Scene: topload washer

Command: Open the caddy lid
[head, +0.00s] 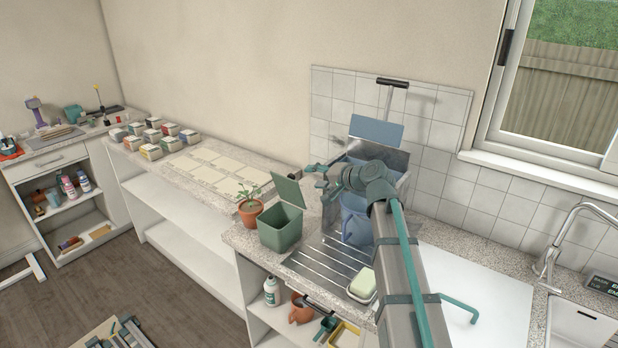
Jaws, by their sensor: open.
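The green caddy (280,235) is a square bin on the counter, left of the ribbed metal drainer. Its lid (287,190) is raised and stands up at the back left edge of the caddy, leaving the dark inside in view. My gripper (313,171) is open and points left, a little up and to the right of the lid in the picture. A small gap shows between the fingertips and the lid, and nothing shows between the fingers. My arm comes in from the lower right and hides part of the counter.
A potted plant (250,208) stands just left of the caddy. A blue jug (355,222) stands by a metal basin with a raised blue panel (376,131), behind my arm. A soap block (362,282) lies at the drainer's front. White board (480,290) lies right.

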